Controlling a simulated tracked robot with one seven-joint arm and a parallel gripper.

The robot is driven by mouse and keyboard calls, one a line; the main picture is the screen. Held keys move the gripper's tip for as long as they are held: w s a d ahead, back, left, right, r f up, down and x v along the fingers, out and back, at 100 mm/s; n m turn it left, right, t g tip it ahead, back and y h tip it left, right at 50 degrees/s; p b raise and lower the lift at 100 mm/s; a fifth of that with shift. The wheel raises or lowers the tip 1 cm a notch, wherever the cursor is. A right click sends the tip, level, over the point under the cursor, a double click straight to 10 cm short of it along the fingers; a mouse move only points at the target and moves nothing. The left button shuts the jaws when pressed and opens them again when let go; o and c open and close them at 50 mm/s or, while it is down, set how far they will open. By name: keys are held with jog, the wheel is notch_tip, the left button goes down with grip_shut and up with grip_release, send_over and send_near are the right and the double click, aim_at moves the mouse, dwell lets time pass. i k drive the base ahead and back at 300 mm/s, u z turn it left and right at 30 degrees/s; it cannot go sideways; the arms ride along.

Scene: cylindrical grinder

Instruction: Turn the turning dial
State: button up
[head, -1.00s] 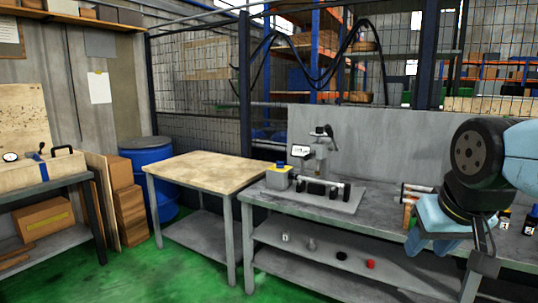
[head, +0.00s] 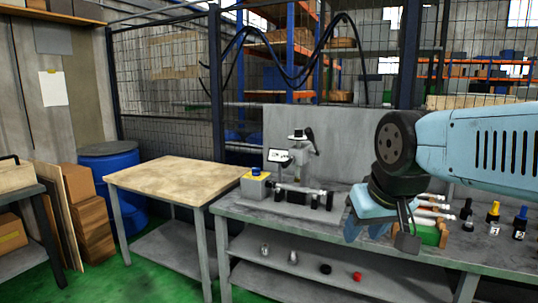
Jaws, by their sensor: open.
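The cylindrical grinder (head: 300,165) stands on the grey metal bench, with a small white display (head: 278,156) and a horizontal bar (head: 300,189) at its front. A dark round knob (head: 297,136) sits on top of it. A grey box with a yellow top and blue knob (head: 256,172) stands at its left. I cannot tell which of these is the turning dial. My gripper (head: 380,232) hangs over the bench's front edge, right of the grinder and apart from it. It is open, with its fingers partly hidden, and nothing shows held.
A wood-topped table (head: 170,178) stands left of the bench (head: 240,207). Small parts lie on the lower shelf (head: 310,280). Green floor is clear in front.

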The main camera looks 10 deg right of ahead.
aim_at(254, 171)
jog(key=u, duration=0.05)
jog(key=i, duration=0.45)
jog(key=z, duration=0.2)
jog(key=k, duration=0.95)
jog(key=u, duration=0.15)
jog(key=i, duration=1.9)
jog(key=u, duration=0.15)
